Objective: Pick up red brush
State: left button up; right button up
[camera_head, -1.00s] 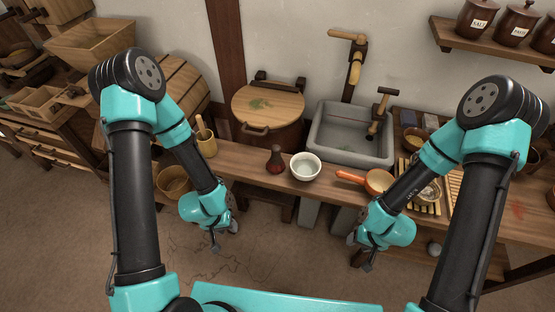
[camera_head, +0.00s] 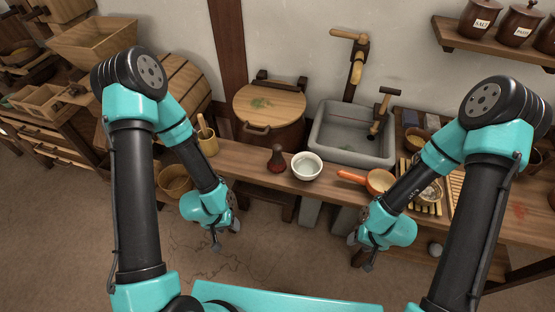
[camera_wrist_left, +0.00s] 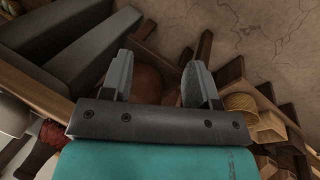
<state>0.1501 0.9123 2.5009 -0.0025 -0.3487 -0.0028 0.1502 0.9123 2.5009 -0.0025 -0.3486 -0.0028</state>
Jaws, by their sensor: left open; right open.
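The red brush (camera_head: 277,160), with a dark top and a red lower part, stands upright on the wooden counter, just left of a white bowl. In the left wrist view a red, fibrous part of the brush (camera_wrist_left: 52,133) shows at the lower left, beside my gripper's mount. My left gripper (camera_head: 226,236) is open and empty, hanging below and in front of the counter, to the left of the brush. Its two fingers stand apart in the left wrist view (camera_wrist_left: 157,78). My right gripper (camera_head: 364,252) is open, low in front of the counter, right of the brush.
A white bowl (camera_head: 307,166) and an orange-handled pan (camera_head: 378,181) stand right of the brush. Behind are a lidded wooden tub (camera_head: 270,105) and a grey sink (camera_head: 350,133). A wooden cup with a pestle (camera_head: 207,142) stands left. Floor in front is clear.

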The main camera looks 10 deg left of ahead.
pick_arm(q)
jog(key=shift+o, duration=0.9)
jog(key=w+d+r+m+g, duration=0.1)
jog(key=w+d+r+m, duration=0.35)
jog(key=w, duration=0.35)
jog(key=w+d+r+m, duration=0.3)
jog(key=w+r+m, duration=0.3)
jog(key=w, duration=0.2)
jog(key=w+d+r+m+y, duration=0.1)
jog(key=w+d+r+m, duration=0.1)
jog(key=r, duration=0.5)
jog(key=w+d+r+m+y, duration=0.1)
jog(key=w+d+r+m, duration=0.1)
jog(key=r, duration=0.5)
jog(key=w+d+r+m+y, duration=0.1)
jog(key=w+d+r+m, duration=0.1)
jog(key=w+r+m, duration=0.2)
notch_tip(320, 180, up, 3)
jog(key=shift+w+r+y, duration=0.1)
jog(key=shift+w+y, duration=0.25)
jog(key=shift+y, duration=0.05)
